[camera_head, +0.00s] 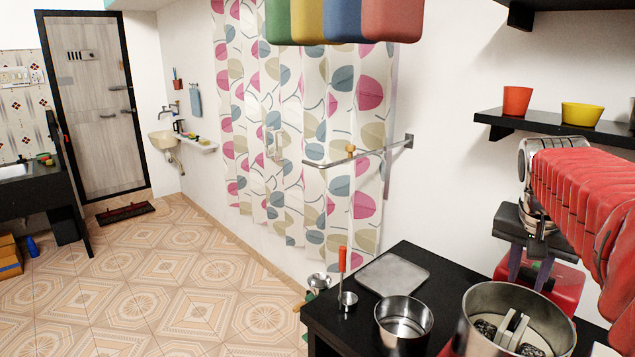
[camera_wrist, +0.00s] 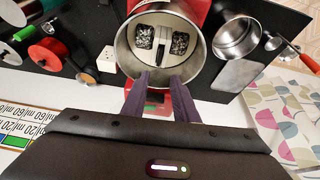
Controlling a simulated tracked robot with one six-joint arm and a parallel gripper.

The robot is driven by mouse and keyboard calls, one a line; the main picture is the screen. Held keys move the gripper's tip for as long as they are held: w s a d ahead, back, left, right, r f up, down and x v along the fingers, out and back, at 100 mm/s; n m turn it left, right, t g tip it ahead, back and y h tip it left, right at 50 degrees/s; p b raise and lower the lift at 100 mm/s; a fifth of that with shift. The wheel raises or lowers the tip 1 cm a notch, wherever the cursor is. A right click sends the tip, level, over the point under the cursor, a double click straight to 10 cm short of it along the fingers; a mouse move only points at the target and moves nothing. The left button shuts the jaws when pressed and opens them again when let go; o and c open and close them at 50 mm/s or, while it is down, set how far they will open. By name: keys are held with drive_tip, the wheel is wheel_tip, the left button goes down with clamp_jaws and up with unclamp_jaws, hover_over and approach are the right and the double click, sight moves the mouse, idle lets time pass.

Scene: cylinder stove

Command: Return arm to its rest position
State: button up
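My gripper (camera_head: 528,272) is at the right of the head view, pointing down at the end of my red-sleeved arm. In the wrist view its two dark purple fingers (camera_wrist: 160,84) stand apart with nothing between them. A large metal pot (camera_head: 474,333) is near the fingers, and its rim also shows in the wrist view (camera_wrist: 119,52). Inside the pot are two dark speckled pieces (camera_wrist: 180,43) and a pale grey divider. In the head view the fingers appear behind the pot. Whether they touch its rim cannot be told.
A black counter (camera_head: 340,318) holds a smaller steel pot (camera_head: 404,322), a grey plate (camera_head: 393,273) and a red-handled ladle (camera_head: 342,262). Coloured blocks (camera_head: 343,20) hang at the top.

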drive_tip(key=s+a+f+n+t+y, duration=0.1)
drive_tip(key=s+a+f+n, duration=0.2)
drive_tip(key=a, duration=0.6)
drive_tip(key=s+a+f+n+t+y, duration=0.1)
drive_tip(key=s+a+f+n, duration=0.2)
drive_tip(key=a, duration=0.6)
drive_tip(key=s+a+f+n+y, duration=0.1)
drive_tip(key=s+a+f+n, duration=0.3)
drive_tip(key=s+a, duration=0.3)
drive_tip(key=shift+a+f+t+y, duration=0.3)
drive_tip(key=shift+a+f+t, duration=0.1)
drive_tip(key=shift+a, duration=0.7)
